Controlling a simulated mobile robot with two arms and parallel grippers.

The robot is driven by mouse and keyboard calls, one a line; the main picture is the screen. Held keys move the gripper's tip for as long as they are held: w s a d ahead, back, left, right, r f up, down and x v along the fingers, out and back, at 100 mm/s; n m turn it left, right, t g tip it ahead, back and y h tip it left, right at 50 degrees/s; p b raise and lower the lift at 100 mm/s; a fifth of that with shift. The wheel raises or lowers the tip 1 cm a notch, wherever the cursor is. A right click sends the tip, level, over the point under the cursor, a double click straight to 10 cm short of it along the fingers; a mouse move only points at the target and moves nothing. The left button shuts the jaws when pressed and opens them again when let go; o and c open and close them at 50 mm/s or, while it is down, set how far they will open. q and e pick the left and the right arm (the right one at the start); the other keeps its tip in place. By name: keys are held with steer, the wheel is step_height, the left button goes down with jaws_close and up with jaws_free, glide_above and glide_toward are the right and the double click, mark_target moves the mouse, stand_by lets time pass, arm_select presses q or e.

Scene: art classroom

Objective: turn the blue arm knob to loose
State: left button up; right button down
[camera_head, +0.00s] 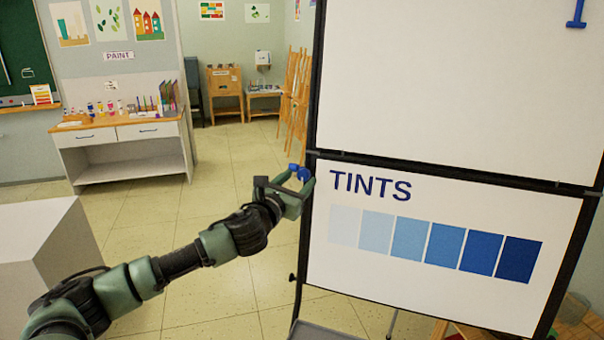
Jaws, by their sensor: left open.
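The blue arm knob (301,173) is small and sits at the left edge of the black-framed stand, by the bar between its two white panels. My left gripper (306,181) is open, with its fingers around or beside the knob. I cannot tell whether they touch it. The fingers hide part of the knob, and its setting cannot be read. The lower panel (400,290) reads TINTS above a row of blue swatches. My right gripper does not show.
A white block (30,240) stands at the left. A paint counter (120,133) is at the back left, with wooden easels (297,90) behind the stand. A wooden piece of furniture (450,330) shows at the lower right. The tiled floor (225,165) between is clear.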

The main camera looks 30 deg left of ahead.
arm_select(q)
steer(key=shift+w+r, duration=0.15)
steer(key=shift+w, duration=0.3)
steer(key=shift+w+a+f, duration=0.15)
steer(key=shift+w+f, duration=0.05)
steer(key=shift+w, duration=0.2)
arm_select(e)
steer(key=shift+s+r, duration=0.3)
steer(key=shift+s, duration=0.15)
arm_select(q)
jaws_close()
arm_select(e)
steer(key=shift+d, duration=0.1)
